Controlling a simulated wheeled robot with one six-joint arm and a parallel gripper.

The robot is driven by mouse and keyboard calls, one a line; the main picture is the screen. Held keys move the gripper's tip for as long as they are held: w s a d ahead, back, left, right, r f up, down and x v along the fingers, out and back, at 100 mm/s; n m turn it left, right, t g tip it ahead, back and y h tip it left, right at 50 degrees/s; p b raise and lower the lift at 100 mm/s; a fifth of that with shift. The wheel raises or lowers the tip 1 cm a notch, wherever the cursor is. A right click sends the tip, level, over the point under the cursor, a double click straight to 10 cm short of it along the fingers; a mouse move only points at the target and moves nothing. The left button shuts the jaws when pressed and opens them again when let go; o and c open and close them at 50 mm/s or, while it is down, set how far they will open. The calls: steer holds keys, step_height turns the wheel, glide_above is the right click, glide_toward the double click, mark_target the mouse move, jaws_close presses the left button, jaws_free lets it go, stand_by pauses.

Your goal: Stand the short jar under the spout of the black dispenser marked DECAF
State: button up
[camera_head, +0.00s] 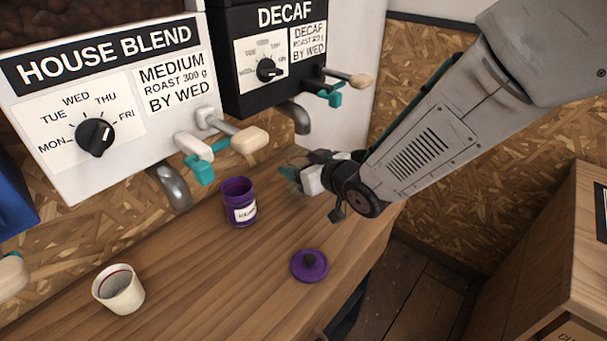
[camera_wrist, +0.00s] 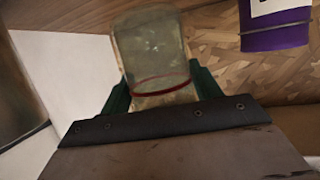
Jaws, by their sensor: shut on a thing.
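My gripper (camera_head: 300,174) is shut on a small clear glass jar (camera_wrist: 152,50) with a red ring. Its green fingers (camera_wrist: 160,88) lie on both sides of the jar in the wrist view. In the head view the jar is mostly hidden by the gripper. The black dispenser (camera_head: 228,60) marked DECAF stands at the back, with a grey metal spout (camera_head: 299,118). The gripper is low over the counter, below the spout in the picture. I cannot tell whether the jar touches the counter or is exactly under the spout.
An open purple jar (camera_head: 238,208) with a white label stands left of my gripper. A purple lid (camera_head: 309,265) lies in front of it. A white cup (camera_head: 119,290) stands at front left. The white HOUSE BLEND dispenser (camera_head: 60,150) is at left. The wooden counter (camera_head: 215,290) is otherwise clear.

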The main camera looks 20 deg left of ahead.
steer(key=shift+w, duration=0.3)
steer(key=shift+f, duration=1.8)
steer(key=shift+f, duration=0.15)
steer(key=o, duration=1.1)
